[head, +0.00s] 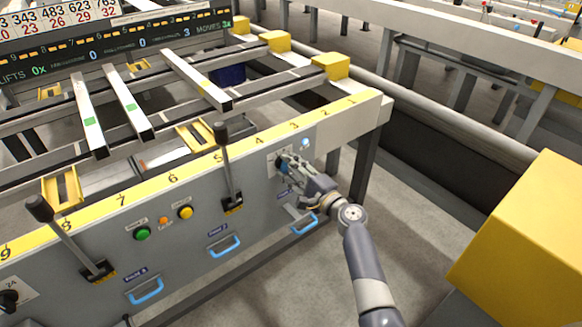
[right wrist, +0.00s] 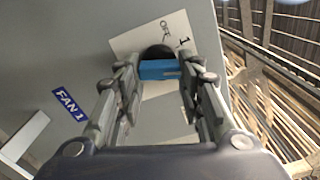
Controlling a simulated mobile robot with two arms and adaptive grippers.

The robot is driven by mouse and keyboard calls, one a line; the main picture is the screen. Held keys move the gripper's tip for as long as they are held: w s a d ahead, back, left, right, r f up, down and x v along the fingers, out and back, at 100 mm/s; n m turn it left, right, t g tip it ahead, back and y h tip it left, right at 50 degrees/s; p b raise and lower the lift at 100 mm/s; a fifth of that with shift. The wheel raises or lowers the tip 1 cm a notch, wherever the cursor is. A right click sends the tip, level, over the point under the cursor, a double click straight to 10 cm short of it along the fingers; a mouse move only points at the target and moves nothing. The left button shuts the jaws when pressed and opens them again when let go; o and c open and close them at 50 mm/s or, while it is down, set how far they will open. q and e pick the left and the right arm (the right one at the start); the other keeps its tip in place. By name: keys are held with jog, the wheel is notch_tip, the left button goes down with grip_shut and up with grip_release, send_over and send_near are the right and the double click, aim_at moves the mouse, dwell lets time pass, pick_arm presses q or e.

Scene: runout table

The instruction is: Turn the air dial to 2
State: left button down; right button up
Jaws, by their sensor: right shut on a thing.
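The air dial shows in the right wrist view as a blue knob (right wrist: 157,69) with a dark round part behind it, on a white plate (right wrist: 135,39) fixed to the grey panel. A "1" and another small mark show on the plate; I cannot read a "2". My right gripper (right wrist: 160,78) is shut on the knob, a finger at each side. In the head view my right gripper (head: 284,164) reaches the panel's right part and hides most of the dial; the white plate (head: 271,160) shows beside it. My left gripper is not in view.
The grey panel carries levers (head: 228,165), a green button (head: 142,234), a yellow button (head: 185,212) and blue handles (head: 225,246). A black dial (head: 9,299) is at far left. A yellow block (head: 535,245) stands at right. Bars (head: 198,82) lie on the table.

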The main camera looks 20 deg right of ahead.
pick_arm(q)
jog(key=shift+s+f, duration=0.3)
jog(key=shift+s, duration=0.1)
pick_arm(e)
jog(key=shift+f+m, duration=0.1)
jog(key=shift+m, duration=0.2)
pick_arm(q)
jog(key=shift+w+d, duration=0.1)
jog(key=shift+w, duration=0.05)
pick_arm(e)
jog(key=o, duration=1.1)
jog(key=shift+c, duration=0.2)
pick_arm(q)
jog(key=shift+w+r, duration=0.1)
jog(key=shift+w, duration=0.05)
pick_arm(e)
jog(key=v, duration=1.2)
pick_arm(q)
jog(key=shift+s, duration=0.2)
